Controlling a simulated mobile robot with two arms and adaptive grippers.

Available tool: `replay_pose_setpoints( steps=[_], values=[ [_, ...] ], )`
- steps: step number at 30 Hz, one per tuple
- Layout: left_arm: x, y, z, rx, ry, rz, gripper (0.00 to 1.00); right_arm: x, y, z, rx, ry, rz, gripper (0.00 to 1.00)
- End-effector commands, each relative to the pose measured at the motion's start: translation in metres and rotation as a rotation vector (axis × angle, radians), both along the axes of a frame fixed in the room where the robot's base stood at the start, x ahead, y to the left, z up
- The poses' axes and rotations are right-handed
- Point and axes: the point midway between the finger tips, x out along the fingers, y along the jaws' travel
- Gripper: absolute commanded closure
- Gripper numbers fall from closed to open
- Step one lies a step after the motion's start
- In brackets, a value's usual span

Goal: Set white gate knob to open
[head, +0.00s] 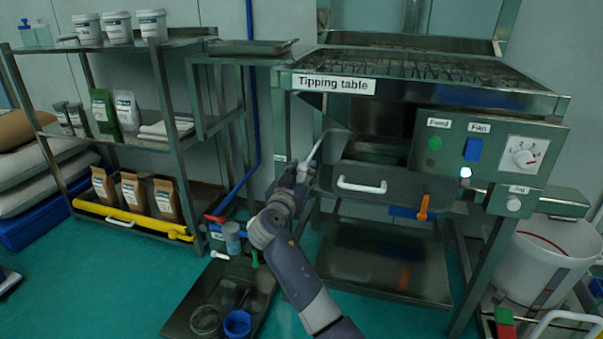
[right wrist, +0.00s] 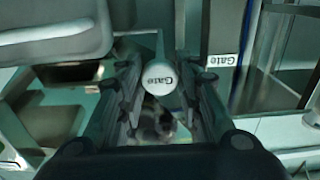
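The tipping table (head: 420,78) stands at centre right in the head view. In the right wrist view, a round white knob marked "Gate" (right wrist: 159,78) sits between the fingers of my right gripper (right wrist: 160,100). The fingers are apart, one on each side of it, and I see no clear grip on it. In the head view my right gripper (head: 298,176) is at the table's left front leg, and the knob is hidden there. A white "Gate" label (right wrist: 222,60) is on a post just right of the knob. My left gripper is not in view.
A drawer front with a white handle (head: 362,186) and an orange lever (head: 423,207) are right of my gripper. A control panel (head: 480,150) is further right. A shelf rack (head: 185,100) stands left. A floor tray (head: 180,318) holds small containers below.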

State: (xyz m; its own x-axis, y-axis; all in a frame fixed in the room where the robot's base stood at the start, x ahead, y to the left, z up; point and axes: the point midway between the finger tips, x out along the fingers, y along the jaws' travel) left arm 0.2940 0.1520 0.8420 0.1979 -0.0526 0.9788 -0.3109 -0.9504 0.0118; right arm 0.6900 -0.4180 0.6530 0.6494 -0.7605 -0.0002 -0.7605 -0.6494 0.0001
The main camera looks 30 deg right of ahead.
Motion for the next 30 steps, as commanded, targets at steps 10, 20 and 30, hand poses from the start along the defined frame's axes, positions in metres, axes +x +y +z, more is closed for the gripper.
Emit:
replay_pose_setpoints(
  steps=[10,20,30],
  values=[
    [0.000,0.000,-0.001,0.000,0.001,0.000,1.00,-0.008,0.013,-0.002,0.003,0.000,0.004,1.00],
    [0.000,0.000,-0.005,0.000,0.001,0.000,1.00,-0.048,0.058,-0.002,0.002,0.001,0.003,1.00],
    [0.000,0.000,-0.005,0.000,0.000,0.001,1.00,-0.051,0.060,0.000,0.001,0.001,0.001,1.00]
  ],
)
